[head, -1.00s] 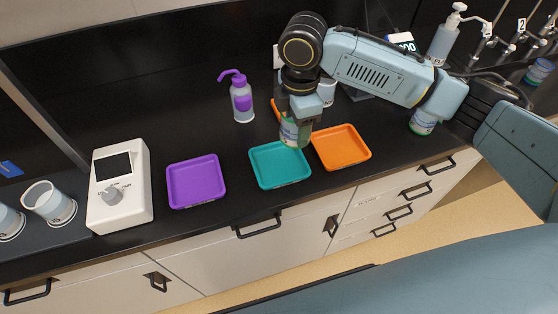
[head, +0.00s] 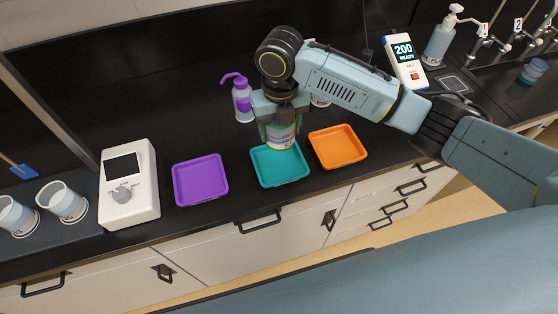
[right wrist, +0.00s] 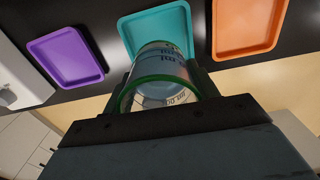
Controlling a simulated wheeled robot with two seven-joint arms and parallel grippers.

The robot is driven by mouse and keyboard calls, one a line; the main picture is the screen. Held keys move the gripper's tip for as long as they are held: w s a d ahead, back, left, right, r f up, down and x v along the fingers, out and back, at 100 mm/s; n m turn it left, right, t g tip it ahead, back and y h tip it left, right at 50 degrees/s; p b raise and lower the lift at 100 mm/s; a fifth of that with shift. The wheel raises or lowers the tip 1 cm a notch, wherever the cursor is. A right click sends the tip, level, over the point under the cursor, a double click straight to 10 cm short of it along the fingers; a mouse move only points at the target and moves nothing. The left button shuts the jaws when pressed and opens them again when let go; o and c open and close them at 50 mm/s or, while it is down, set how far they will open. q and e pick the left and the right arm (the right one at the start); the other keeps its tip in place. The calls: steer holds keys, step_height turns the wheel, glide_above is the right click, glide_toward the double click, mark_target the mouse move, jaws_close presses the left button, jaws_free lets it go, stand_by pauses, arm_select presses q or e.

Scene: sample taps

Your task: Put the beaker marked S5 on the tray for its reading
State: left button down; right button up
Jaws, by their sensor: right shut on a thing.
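My right gripper (head: 281,130) is shut on a clear beaker (head: 282,137) with a green band, above the back of the teal tray (head: 284,174). In the right wrist view the beaker (right wrist: 160,75) sits between the fingers (right wrist: 162,92), its green rim nearest the camera and the teal tray (right wrist: 155,22) beyond it. I cannot tell whether its base touches the tray. No S5 mark is readable on it; only blue graduations show. A purple tray (head: 200,180) lies to the left and an orange tray (head: 338,147) to the right, both empty. My left gripper is out of view.
A white dial instrument (head: 128,190) and two beakers (head: 62,202) stand at the left. A purple-topped wash bottle (head: 242,102) is behind the gripper. A meter (head: 404,60) reading "200 READY", a pump bottle (head: 440,42) and numbered taps (head: 515,38) are at the right.

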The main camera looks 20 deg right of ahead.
steer(key=shift+a+n, duration=0.1)
steer(key=shift+n, duration=0.2)
steer(key=shift+f, duration=0.2)
glide_toward(279, 164)
steer(key=shift+n, duration=0.3)
step_height(279, 164, down, 5)
steer(key=shift+f, duration=0.1)
steer(key=shift+s+f, duration=0.1)
steer(key=o, duration=1.1)
steer(key=shift+r, duration=0.2)
step_height(279, 164, up, 12)
steer(key=shift+f, duration=0.1)
